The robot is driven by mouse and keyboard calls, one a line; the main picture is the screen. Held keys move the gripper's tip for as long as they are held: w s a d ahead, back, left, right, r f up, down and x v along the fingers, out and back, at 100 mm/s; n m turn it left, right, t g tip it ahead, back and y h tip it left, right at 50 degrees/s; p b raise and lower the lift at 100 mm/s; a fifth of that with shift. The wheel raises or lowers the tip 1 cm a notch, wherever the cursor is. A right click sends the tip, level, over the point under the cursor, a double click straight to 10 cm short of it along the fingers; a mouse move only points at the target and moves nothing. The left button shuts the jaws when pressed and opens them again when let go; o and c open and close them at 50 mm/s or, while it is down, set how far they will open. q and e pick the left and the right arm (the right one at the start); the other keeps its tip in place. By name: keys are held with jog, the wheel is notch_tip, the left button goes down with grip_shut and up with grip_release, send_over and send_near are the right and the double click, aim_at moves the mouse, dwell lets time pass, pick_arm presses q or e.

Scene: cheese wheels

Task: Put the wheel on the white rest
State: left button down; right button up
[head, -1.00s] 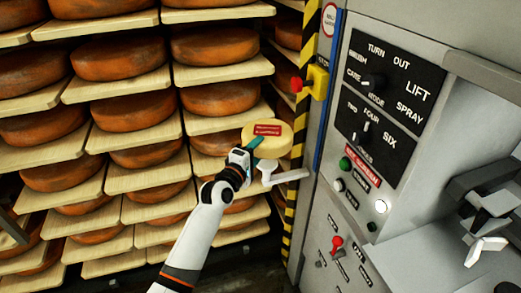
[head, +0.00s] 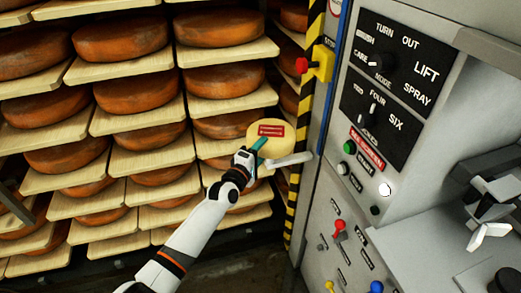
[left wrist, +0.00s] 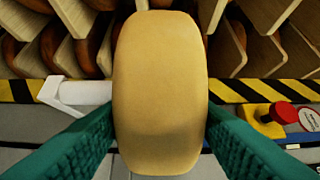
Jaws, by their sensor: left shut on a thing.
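The wheel is a pale yellow cheese with a red label on its face (head: 258,129). My left gripper (head: 257,148) is shut on it and holds it off the shelves. In the left wrist view the wheel (left wrist: 160,90) stands between the two green fingers. The white rest (head: 292,160) is a bracket arm beside the machine's left edge, just below and right of the wheel. Part of the rest is hidden behind the wheel and gripper. It also shows in the left wrist view (left wrist: 80,93), left of the wheel. I cannot tell if they touch.
Racks of orange-brown wheels on wooden boards (head: 135,125) fill the left and back. A grey control cabinet (head: 330,195) stands at the right, with knobs and levers. A yellow box with a red button (head: 318,64) sits above the rest, near a black-and-yellow striped post (head: 294,200).

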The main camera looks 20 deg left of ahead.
pick_arm(q)
jog(key=c, duration=0.6)
grip_release()
jog(key=shift+c, duration=0.2)
jog(key=shift+r, duration=0.2)
jog(key=v, duration=1.2)
jog(key=shift+b, duration=0.35)
